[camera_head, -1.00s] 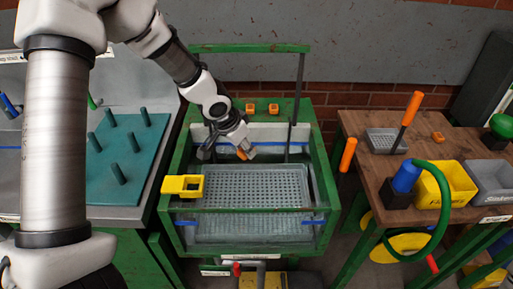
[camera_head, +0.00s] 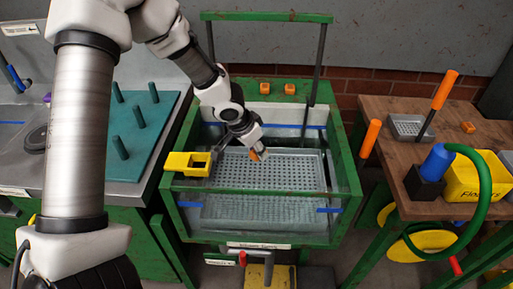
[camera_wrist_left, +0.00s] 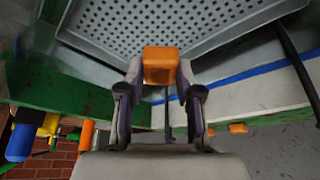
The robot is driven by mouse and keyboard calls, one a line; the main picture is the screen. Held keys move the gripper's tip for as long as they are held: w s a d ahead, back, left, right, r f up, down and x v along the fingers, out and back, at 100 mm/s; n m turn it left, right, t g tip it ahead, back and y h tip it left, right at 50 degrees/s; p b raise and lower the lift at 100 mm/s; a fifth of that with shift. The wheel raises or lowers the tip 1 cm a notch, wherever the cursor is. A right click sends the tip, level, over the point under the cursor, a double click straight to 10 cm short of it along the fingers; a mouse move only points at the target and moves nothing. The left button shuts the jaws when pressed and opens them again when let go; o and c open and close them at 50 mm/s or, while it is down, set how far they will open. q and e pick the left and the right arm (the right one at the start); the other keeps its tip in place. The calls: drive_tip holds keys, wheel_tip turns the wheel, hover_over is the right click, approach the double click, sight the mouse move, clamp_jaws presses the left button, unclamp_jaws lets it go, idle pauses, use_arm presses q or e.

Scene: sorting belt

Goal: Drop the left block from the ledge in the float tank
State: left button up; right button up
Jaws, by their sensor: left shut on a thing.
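My left gripper (camera_head: 257,151) is shut on an orange block (camera_head: 253,155) and holds it above the float tank (camera_head: 346,172). The left wrist view shows the block (camera_wrist_left: 160,66) between the two fingertips. The tank is a green frame with see-through walls, a blue line and a grey perforated tray (camera_head: 290,178) inside. The block is over the back part of this tray, apart from it as far as I can tell. Two more orange blocks (camera_head: 265,87) (camera_head: 290,88) rest on the green ledge (camera_head: 240,90) behind the tank. My right gripper is not in view.
A yellow holder (camera_head: 186,163) sits on the tank's left rim. A tall green-topped frame (camera_head: 266,17) stands behind it. A teal peg board (camera_head: 150,160) is at left. A wooden table (camera_head: 385,180) with a yellow bin (camera_head: 472,178) is at right.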

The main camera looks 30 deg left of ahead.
use_arm(q)
drive_tip(key=o, duration=1)
drive_tip(key=shift+r, duration=0.1)
drive_tip(key=v, duration=1.1)
drive_tip(key=shift+s+r, duration=0.15)
drive_tip(key=shift+r, duration=0.2)
